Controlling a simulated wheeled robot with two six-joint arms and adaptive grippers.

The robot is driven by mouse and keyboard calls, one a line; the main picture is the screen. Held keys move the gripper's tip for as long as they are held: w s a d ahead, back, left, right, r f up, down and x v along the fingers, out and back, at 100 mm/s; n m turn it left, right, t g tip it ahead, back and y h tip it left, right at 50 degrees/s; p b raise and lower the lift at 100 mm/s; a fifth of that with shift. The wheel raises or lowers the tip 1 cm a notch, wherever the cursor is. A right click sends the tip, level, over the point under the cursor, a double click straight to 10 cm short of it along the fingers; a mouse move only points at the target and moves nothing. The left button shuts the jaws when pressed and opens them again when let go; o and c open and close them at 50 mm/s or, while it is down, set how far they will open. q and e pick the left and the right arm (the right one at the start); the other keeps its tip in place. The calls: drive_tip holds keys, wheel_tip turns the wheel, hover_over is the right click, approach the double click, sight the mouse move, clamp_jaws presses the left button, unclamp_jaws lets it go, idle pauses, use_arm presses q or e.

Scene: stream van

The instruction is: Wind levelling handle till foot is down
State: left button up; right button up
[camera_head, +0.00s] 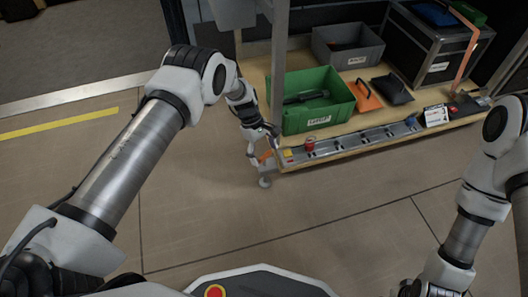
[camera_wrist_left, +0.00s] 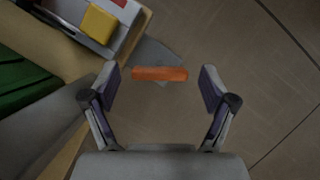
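The orange handle grip (camera_wrist_left: 160,74) lies crosswise between the spread fingers of my left gripper (camera_wrist_left: 158,80) in the left wrist view. There are gaps at both of its ends, so the gripper is open and not holding it. In the head view my left gripper (camera_head: 262,150) is at the bench's near left corner, with a bit of the orange handle (camera_head: 266,156) showing beside it. A small grey round foot (camera_head: 265,182) is below that corner; I cannot tell whether it touches the floor. My right gripper is mostly cut off at the bottom right.
The wooden bench (camera_head: 292,164) carries a green crate (camera_head: 318,116), a grey bin (camera_head: 345,58) and a black case (camera_head: 432,62). A grey rail with a yellow block (camera_wrist_left: 99,23) runs along its front edge. The floor in front is clear. A grey post stands beside the crate.

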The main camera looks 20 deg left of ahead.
use_arm(q)
drive_tip(key=shift+w+a+r, duration=0.1)
drive_tip(key=shift+r, duration=0.25)
drive_tip(key=w+a, duration=0.5)
drive_tip(key=a, duration=0.6)
drive_tip(key=shift+r, duration=0.2)
